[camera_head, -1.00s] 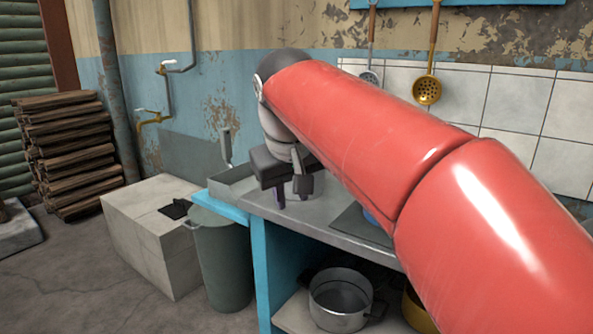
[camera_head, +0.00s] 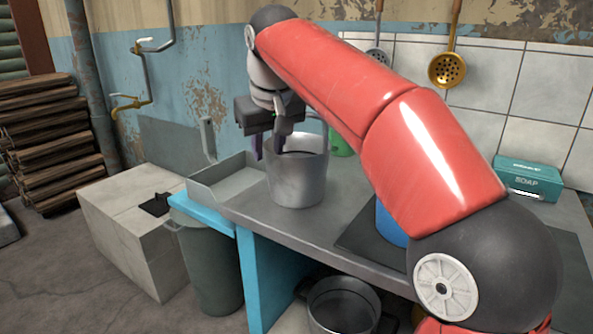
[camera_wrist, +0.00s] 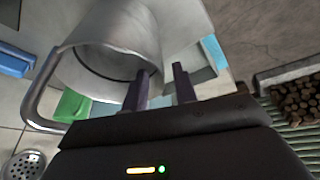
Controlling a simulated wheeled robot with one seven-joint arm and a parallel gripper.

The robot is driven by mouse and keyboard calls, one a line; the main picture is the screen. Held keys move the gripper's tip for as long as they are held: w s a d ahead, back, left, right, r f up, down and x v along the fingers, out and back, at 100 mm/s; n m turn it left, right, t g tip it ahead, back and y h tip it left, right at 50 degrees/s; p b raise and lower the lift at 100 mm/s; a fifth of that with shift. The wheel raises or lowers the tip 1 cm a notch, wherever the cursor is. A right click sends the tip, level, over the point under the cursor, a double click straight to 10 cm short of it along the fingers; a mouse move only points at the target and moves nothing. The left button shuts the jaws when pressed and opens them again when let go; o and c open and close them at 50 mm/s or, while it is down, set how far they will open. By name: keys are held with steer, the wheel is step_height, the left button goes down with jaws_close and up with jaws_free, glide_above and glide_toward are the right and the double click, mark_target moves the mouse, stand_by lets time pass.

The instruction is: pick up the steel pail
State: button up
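The steel pail (camera_head: 298,182) stands upright on the grey counter in the head view. My gripper (camera_head: 269,150) is at the left side of its rim, pointing down. Its fingers are apart, one just outside the pail and the other over its opening. In the wrist view, the pail (camera_wrist: 110,45) fills the upper left with its mouth towards the camera and a curved handle at its left. My gripper's dark fingers (camera_wrist: 160,86) show there with a gap between them, near the rim. I cannot tell whether either finger touches the wall.
A green object (camera_head: 340,143) stands behind the pail. A blue object (camera_head: 390,225) is to the right, partly hidden by my arm. A shallow grey tray (camera_head: 222,180) is left of the pail. A teal soap box (camera_head: 527,180) lies at the right. A pot (camera_head: 342,305) is below.

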mark_target(270, 172)
steer(key=x, duration=0.2)
steer(key=b+x, duration=0.1)
steer(key=x, duration=0.2)
steer(key=shift+s+d, duration=0.25)
jaws_close()
